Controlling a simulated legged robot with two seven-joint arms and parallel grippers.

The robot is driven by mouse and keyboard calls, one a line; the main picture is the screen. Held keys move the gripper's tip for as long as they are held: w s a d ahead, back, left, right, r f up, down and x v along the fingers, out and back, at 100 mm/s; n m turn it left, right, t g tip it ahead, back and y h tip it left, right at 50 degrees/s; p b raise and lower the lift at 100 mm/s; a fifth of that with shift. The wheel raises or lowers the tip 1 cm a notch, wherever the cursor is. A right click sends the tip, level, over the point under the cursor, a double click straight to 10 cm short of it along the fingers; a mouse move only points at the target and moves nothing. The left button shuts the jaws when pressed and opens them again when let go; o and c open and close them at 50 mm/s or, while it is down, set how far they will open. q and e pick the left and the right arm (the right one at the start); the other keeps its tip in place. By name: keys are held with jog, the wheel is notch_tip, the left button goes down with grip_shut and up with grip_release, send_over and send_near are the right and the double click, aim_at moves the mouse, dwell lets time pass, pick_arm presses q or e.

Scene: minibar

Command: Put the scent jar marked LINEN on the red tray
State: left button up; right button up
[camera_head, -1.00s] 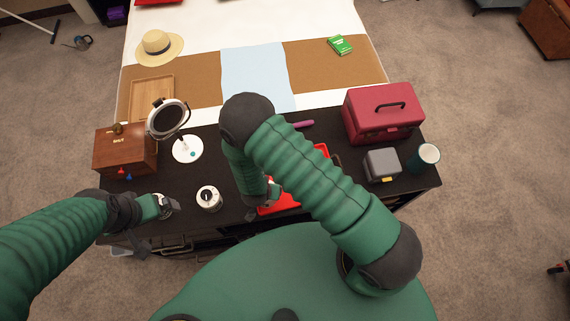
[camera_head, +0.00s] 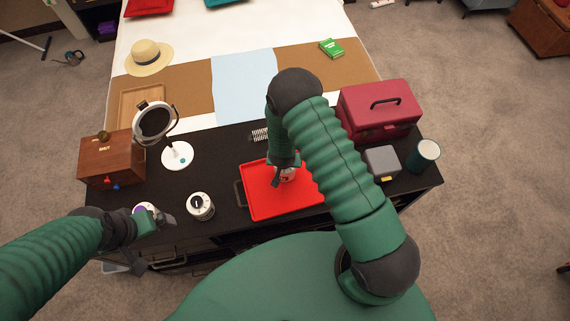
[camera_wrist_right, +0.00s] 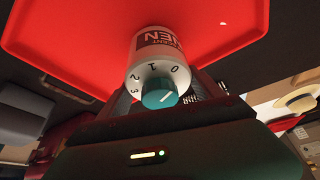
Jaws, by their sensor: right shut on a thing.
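My right gripper (camera_head: 281,176) is shut on a white scent jar (camera_head: 290,173) over the middle of the red tray (camera_head: 262,206). In the right wrist view the jar (camera_wrist_right: 158,50) shows a label ending in "NEN" and a teal dial (camera_wrist_right: 159,93) with numbers. The red tray (camera_wrist_right: 70,35) fills the view behind it. I cannot tell whether the jar's base touches the tray. My left gripper (camera_head: 165,222) is low at the front left, beside a white jar with a purple dial (camera_head: 143,209); its opening is unclear.
A white jar with a black top (camera_head: 200,206) stands left of the tray. The tray's front left is clear.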

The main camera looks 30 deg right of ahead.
jog(key=o, duration=1.6)
jog(key=shift+w+d+f, duration=0.15)
jog(key=shift+w+d, duration=0.05)
jog(key=shift+d, duration=0.05)
jog(key=shift+c, duration=0.2)
jog(key=shift+s, duration=0.1)
jog(key=v, duration=1.2)
